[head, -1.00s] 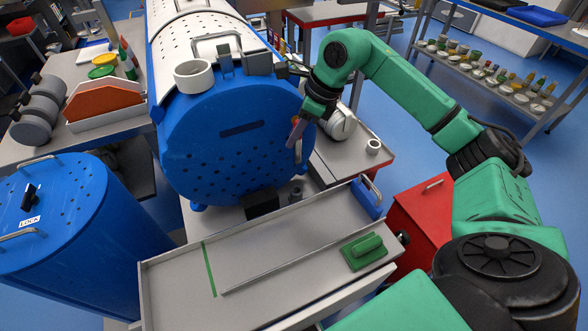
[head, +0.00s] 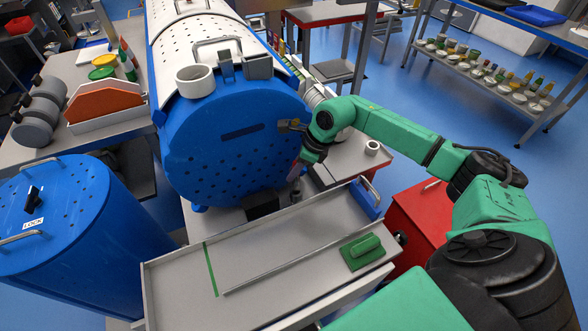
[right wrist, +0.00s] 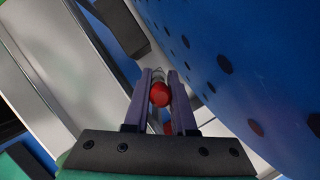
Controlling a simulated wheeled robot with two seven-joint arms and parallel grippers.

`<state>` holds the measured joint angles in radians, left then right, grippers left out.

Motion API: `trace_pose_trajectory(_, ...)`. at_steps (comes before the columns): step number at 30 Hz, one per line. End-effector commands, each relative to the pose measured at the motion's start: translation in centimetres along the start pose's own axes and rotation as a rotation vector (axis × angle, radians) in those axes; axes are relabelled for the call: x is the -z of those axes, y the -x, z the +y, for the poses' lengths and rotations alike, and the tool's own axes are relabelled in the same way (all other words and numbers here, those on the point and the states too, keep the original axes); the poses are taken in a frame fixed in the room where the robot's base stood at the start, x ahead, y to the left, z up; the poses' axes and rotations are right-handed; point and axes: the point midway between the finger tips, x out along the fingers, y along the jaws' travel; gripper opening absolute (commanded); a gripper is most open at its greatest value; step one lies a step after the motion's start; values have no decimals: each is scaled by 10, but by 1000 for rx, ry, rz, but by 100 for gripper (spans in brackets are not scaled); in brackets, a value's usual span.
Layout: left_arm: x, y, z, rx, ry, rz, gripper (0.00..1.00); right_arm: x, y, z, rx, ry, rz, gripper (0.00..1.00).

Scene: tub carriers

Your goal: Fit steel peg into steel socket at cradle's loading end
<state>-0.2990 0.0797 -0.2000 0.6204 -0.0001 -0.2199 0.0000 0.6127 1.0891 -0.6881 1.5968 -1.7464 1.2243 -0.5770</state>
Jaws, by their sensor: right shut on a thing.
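The large blue perforated tub (head: 225,150) lies on its side with its round end facing me. My right gripper (head: 297,168) points down beside the right edge of that end, low over the cradle. In the right wrist view its purple fingers (right wrist: 160,98) are shut on a peg with a red ball knob (right wrist: 160,94). A bit of grey metal shows just beyond the knob; the rest of the peg is hidden. A small dark grey socket (head: 296,195) stands below the gripper, in front of the tub. I cannot tell whether peg and socket touch. My left gripper is not in view.
A black block (head: 261,204) sits under the tub's end, left of the socket. A blue upright tub (head: 55,225) stands left, and a red cabinet (head: 418,214) right.

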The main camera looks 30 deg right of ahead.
Motion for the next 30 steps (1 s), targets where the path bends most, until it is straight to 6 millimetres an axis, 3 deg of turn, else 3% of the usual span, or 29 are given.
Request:
trace_pose_trajectory(10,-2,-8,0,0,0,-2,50,2,-6,0,1,0,-1,0)
trace_pose_trajectory(11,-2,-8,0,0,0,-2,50,3,-7,0,0,0,0,35)
trace_pose_trajectory(12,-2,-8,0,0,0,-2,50,3,-7,0,0,0,0,51)
trace_pose_trajectory(13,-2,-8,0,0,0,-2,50,3,-7,0,0,0,0,54)
trace_pose_trajectory(22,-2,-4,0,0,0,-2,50,1,-3,-1,1,0,-1,54)
trace_pose_trajectory(25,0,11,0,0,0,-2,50,-5,11,-1,2,0,-2,54)
trace_pose_trajectory(27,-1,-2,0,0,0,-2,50,-1,17,-2,8,1,-2,54)
trace_pose_trajectory(30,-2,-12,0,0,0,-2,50,0,44,-2,9,0,-2,54)
